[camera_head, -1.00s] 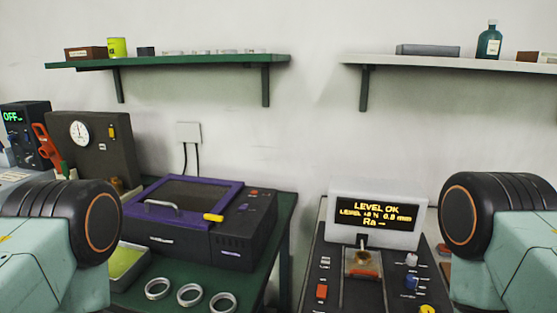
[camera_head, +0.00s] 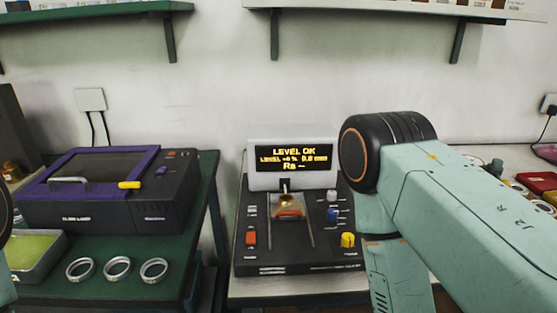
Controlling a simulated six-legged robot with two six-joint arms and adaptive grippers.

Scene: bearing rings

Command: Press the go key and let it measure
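The measuring device (camera_head: 300,256) stands on the right-hand bench, a dark box with a white display head. Its display (camera_head: 290,159) reads "LEVEL OK", a level line and "Ra" with a dash. A small stage with a brass-coloured piece (camera_head: 288,203) sits under the probe. On its panel are an orange-red key (camera_head: 251,238), a blue knob, a white knob and a yellow key (camera_head: 348,241); which one is the go key I cannot read. My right arm comes in at the right, but its gripper is out of view. Only a sliver of my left arm shows at the left edge.
A purple-lidded machine (camera_head: 110,190) stands on the green bench at the left. Three metal rings (camera_head: 117,268) lie in front of it, beside a green-lined tray (camera_head: 62,262). Red and white items (camera_head: 538,182) lie at the far right. A gap separates the two benches.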

